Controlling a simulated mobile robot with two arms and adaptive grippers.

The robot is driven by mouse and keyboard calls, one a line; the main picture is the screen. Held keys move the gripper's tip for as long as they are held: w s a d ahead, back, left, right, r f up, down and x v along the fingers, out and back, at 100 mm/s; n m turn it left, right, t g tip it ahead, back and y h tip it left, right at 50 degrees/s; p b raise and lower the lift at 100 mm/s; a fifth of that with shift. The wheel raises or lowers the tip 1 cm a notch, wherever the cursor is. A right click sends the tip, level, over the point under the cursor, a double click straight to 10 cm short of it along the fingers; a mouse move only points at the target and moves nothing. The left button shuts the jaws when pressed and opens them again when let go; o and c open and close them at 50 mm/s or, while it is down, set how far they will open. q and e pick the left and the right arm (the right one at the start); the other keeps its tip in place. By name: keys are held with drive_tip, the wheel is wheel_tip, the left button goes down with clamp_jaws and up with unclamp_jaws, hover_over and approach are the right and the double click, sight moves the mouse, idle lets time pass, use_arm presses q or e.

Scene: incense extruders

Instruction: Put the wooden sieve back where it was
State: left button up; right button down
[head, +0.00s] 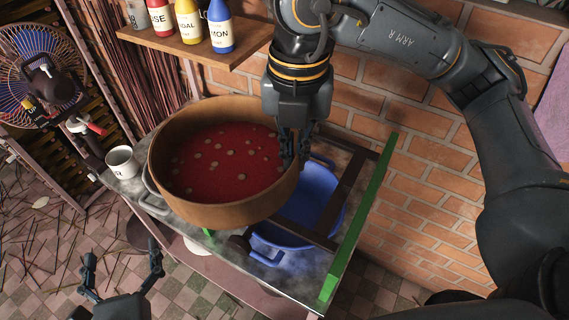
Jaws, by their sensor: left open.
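The wooden sieve (225,215) is a large round brown hoop at the middle left of the head view. Inside it is a deep red surface (225,165) dotted with several pale round bits. My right gripper (295,160) points down at the sieve's right rim, with one finger inside the wall and one outside, and looks shut on it. A metal handle (151,205) shows at the sieve's lower left; what lies under the sieve is mostly hidden. My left gripper (122,272) is open and empty at the lower left, apart from the sieve, in front of the table.
A blue basin (330,205) is right of the sieve, under dark bars. A green strip (360,225) edges the table's (285,280) right side. A white mug (122,162) stands at the left corner. A bottle shelf (190,42) and brick wall (430,160) are behind; a fan (40,75) is left.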

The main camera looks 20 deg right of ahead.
drive_tip(key=shift+s+d+r, duration=0.1)
drive_tip(key=shift+s+r, duration=0.05)
use_arm(q)
drive_tip(key=shift+s+r+n, duration=0.15)
drive_tip(key=shift+r+n, duration=0.15)
drive_tip(key=shift+r, duration=0.15)
use_arm(e)
drive_tip(key=shift+w+d, duration=0.25)
drive_tip(key=shift+d, duration=0.1)
drive_tip(key=w+d+f+p, duration=0.3)
drive_tip(key=w+d+f, duration=0.2)
drive_tip(key=d+f, duration=0.7)
drive_tip(key=shift+w+f, duration=0.15)
drive_tip(key=shift+f, duration=0.2)
use_arm(q)
wheel_tip(320, 180, up, 3)
use_arm(e)
drive_tip(key=c, duration=1.5)
unclamp_jaws()
drive_tip(key=shift+f, duration=0.1)
